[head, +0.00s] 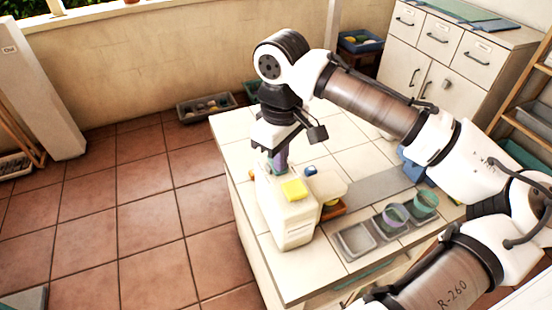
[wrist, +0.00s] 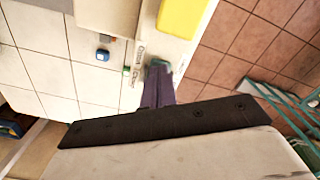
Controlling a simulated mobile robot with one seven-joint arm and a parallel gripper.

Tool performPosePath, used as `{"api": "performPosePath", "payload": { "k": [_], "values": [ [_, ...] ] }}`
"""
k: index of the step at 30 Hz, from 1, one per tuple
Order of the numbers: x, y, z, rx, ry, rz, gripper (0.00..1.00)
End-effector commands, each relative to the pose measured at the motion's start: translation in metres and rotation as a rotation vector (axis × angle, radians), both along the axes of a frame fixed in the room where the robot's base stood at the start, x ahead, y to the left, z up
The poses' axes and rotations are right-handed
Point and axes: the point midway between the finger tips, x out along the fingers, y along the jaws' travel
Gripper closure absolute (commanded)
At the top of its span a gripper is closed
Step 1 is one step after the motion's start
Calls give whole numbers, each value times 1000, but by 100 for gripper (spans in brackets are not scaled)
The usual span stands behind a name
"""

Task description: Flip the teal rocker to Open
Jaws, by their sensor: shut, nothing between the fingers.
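The teal rocker (wrist: 160,63) shows in the wrist view as a small patch at the tips of my gripper's fingers, on the edge of a cream housing. The fingers cover part of it, so I cannot tell its tilt. In the head view my gripper (head: 279,165) points down behind the top of the cream housing (head: 289,220). The rocker is not clear there.
A yellow sponge (head: 294,190) lies on the housing, close to my fingers. A blue knob-like thing (head: 310,170) is just right of them. Trays with cups (head: 396,215) stand on the tiled counter (head: 240,150). The counter's left edge drops to open floor.

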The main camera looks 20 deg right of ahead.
Motion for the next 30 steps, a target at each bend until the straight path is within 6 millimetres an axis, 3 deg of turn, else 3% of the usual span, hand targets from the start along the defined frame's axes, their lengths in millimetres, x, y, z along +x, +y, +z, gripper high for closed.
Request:
{"api": "performPosePath", "payload": {
  "k": [24, 30],
  "values": [
    [0, 0, 64, 2, -1, 1, 100],
    [0, 0, 71, 1, 0, 1, 100]
  ]
}}
